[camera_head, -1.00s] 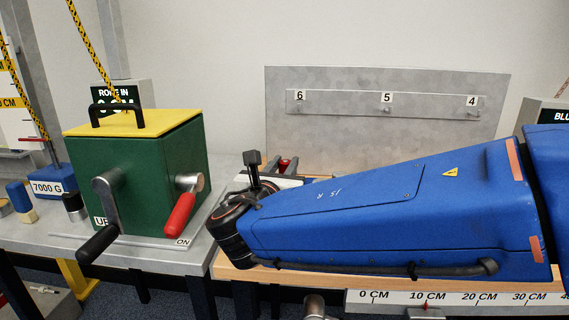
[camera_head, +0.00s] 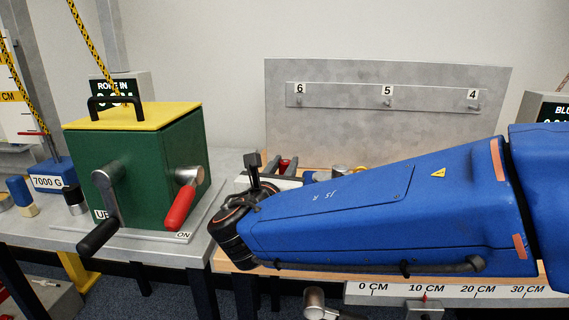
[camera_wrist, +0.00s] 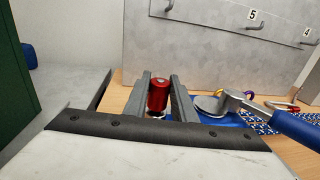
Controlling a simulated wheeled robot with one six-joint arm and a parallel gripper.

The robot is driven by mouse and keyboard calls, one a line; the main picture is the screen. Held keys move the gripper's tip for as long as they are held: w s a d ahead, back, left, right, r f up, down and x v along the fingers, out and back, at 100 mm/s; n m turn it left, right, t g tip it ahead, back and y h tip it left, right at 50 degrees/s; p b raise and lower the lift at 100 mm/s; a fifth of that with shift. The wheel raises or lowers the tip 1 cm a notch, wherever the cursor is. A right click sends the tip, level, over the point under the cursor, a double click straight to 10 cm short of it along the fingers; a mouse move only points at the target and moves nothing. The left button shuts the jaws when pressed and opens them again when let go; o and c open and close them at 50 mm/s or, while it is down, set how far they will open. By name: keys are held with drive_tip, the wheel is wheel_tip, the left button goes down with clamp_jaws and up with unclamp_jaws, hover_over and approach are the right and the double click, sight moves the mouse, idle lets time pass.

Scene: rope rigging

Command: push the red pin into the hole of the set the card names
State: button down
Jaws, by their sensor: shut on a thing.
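The red pin (camera_wrist: 158,94) stands between the two grey fingers of my gripper (camera_wrist: 160,92) in the wrist view. My gripper is shut on it. The pin's lower end and whatever is under it are mostly hidden by the fingers and the gripper body. In the head view, my gripper (camera_head: 281,168) is partly hidden behind my blue arm, with a bit of the red pin (camera_head: 285,165) showing between the fingers. I cannot make out a card naming a set or a hole.
A green box (camera_head: 150,170) with a yellow lid, crank and red-handled lever stands left. A grey hook panel (camera_head: 390,135) numbered 6, 5, 4 stands behind. Right of my fingers are a blue-handled metal tool (camera_wrist: 297,128) and blue rope (camera_wrist: 262,128). A ruler (camera_head: 460,291) runs along the front edge.

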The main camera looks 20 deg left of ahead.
drive_tip(key=shift+f, duration=0.2)
drive_tip(key=c, duration=1.4)
unclamp_jaws()
drive_tip(key=s, duration=0.5)
drive_tip(key=s+d, duration=0.1)
drive_tip(key=s, duration=1.1)
drive_tip(key=shift+s+d, duration=0.15)
drive_tip(key=shift+d, duration=0.1)
